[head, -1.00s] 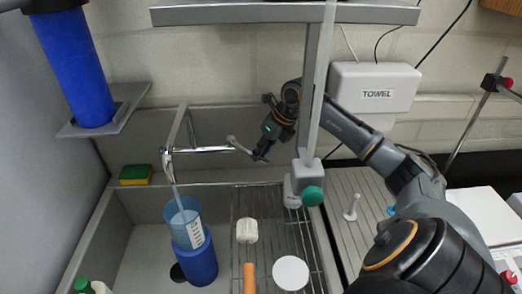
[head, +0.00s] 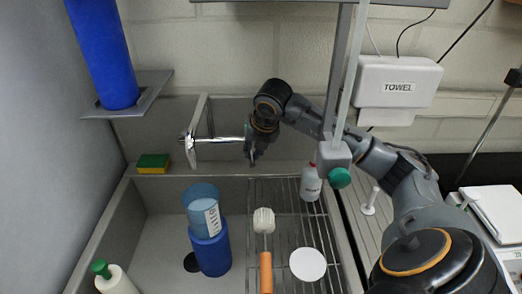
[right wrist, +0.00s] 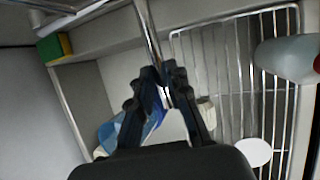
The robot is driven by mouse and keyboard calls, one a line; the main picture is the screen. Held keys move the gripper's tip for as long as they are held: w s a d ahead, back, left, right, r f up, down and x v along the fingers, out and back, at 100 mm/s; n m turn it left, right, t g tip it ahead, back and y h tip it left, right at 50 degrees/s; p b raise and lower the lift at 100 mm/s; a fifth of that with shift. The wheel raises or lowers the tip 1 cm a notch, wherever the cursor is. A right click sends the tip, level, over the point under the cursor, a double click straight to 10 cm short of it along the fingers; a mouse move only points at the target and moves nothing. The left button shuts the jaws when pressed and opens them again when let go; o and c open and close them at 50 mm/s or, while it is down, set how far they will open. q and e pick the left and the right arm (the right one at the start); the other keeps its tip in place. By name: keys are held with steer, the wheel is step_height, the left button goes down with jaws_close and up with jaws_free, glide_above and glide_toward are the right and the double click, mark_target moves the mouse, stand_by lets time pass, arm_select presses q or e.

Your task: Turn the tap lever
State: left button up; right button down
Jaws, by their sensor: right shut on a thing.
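The chrome tap (head: 205,140) stands at the back wall above the sink, its pipe running level to the right. My right gripper (head: 252,158) is at the right end of this pipe, shut, and in the head view it hides the lever. In the right wrist view my right gripper (right wrist: 165,98) closes around a thin metal part in line with the tap pipe (right wrist: 150,35); this appears to be the lever. No water stream shows below the spout. My left gripper is out of view.
A yellow-green sponge (head: 153,163) lies on the sink's back ledge. A wire rack (head: 288,225) right of the basin holds a brush (head: 264,240), a white disc (head: 308,264) and a bottle (head: 311,183). An upright post with a green knob (head: 340,177) stands close to my right arm.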

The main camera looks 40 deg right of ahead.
steer(key=shift+w+a+m, duration=0.3)
steer(key=shift+a+m, duration=0.05)
steer(key=shift+m, duration=0.15)
steer(key=shift+r, duration=0.1)
steer(key=c, duration=1.3)
jaws_free()
steer(key=v, duration=1.1)
steer(key=shift+a+r, duration=0.3)
steer(key=shift+r, duration=0.1)
steer(key=shift+s, duration=0.1)
